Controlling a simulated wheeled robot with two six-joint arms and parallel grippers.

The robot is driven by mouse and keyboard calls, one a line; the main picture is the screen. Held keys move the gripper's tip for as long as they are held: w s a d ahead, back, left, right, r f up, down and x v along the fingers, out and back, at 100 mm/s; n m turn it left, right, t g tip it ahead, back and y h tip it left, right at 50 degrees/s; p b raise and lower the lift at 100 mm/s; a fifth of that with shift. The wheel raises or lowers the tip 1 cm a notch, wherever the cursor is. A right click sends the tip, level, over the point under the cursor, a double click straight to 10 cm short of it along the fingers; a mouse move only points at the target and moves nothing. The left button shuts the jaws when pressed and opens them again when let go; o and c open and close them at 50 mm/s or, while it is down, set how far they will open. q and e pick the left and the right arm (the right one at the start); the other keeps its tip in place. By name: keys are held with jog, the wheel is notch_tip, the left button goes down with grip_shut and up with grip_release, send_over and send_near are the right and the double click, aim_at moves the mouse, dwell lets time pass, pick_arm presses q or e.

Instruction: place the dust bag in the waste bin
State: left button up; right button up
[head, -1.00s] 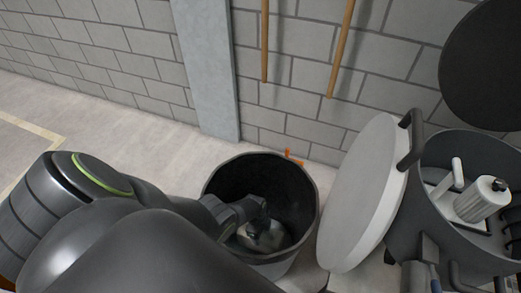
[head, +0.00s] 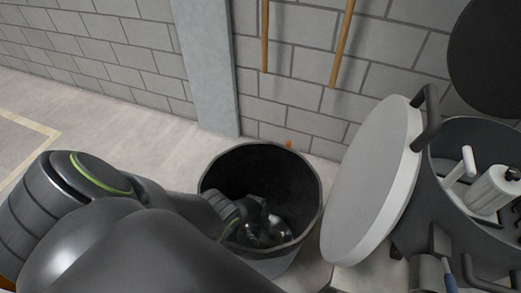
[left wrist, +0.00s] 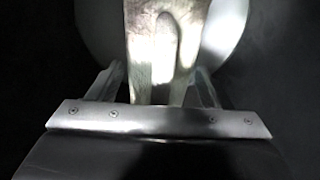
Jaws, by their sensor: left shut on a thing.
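The dark round waste bin (head: 225,166) stands on the floor below the middle of the head view, its mouth open upward. My left arm reaches over its left rim, and my left gripper (head: 258,222) is down inside it. In the left wrist view my left gripper (left wrist: 155,84) is shut on the pale dust bag (left wrist: 168,45), which hangs beyond the fingers over a bright round patch, apparently the bin's bottom. In the head view the wrist and the dark interior hide most of the bag. My right gripper is not in view.
A large pale round lid (head: 372,185) leans close to the bin's right side. Right of it stands an open grey drum (head: 465,135) with a white cylinder (head: 490,190) inside. A grey block wall (head: 300,110) with two wooden poles (head: 343,45) is behind. Floor at left is clear.

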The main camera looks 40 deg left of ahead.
pick_arm(q)
jog(key=shift+w, duration=0.1)
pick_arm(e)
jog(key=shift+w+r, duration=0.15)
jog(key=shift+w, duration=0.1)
pick_arm(q)
jog(key=o, duration=2)
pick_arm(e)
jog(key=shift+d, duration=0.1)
pick_arm(q)
jog(key=shift+o, duration=0.2)
